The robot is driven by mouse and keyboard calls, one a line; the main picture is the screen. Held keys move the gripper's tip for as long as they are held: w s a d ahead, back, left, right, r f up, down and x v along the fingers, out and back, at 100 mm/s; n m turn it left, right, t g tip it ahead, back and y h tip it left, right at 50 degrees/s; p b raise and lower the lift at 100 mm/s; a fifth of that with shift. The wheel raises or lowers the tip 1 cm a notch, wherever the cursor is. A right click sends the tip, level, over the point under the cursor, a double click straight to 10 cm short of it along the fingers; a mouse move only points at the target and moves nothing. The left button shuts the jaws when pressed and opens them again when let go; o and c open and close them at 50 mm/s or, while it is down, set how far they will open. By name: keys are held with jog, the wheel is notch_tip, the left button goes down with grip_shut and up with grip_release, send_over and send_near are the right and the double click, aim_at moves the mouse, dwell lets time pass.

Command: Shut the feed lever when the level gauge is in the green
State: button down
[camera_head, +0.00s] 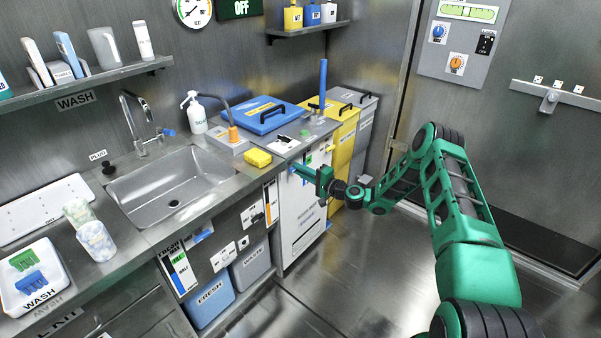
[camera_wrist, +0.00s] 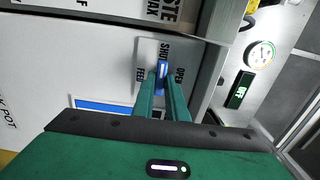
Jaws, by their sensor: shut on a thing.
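The blue feed lever (camera_wrist: 163,72) is on a white panel (camera_wrist: 60,60), by labels reading FEED, SHUT and OPEN. My gripper (camera_wrist: 163,82) is shut on the lever, with a finger on either side. In the head view my gripper (camera_head: 304,173) reaches the front of the white cabinet (camera_head: 303,215), below the counter. The lever's exact setting is hard to tell. A strip gauge with blue fill (camera_wrist: 105,106) shows partly in the wrist view; my gripper hides the rest.
A round dial (camera_head: 193,11) and a dark sign reading OFF (camera_head: 239,8) are on the back wall. The sink (camera_head: 170,187) and a yellow sponge (camera_head: 257,158) are to the left. Yellow and grey bins stand behind my gripper. The floor (camera_head: 340,290) is clear.

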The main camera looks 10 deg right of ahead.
jog(key=shift+f, duration=0.2)
jog(key=c, duration=1.8)
grip_release()
jog(key=shift+o, duration=0.2)
jog(key=shift+r, duration=0.1)
jog(key=shift+s+d, duration=0.1)
jog(key=v, duration=1)
jog(key=shift+s+d, duration=0.15)
jog(key=shift+s, duration=0.05)
